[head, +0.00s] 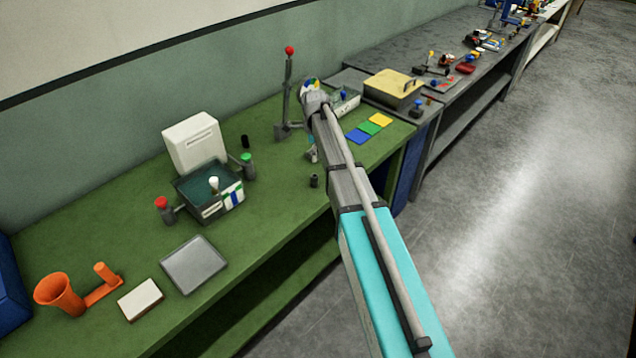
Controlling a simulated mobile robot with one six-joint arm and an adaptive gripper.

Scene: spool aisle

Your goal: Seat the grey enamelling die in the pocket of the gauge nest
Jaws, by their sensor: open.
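A small dark grey cylinder (314,181), which looks like the enamelling die, stands upright near the front edge of the green bench. My gripper (312,155) points down just behind and above it in the picture, partly hidden by my arm. It is open, and I see nothing held in it. Whether it touches anything is too small to tell. I cannot make out the gauge nest or its pocket for certain. A grey open-topped box with a blue knob (346,102) stands behind my arm, partly covered.
The green bench (275,210) has free room left of the cylinder. A lever with a red knob (288,85) rises behind my gripper. A dark green tray fixture (207,190), a grey plate (194,264) and an orange funnel (58,293) stand left. Coloured squares (369,128) lie right.

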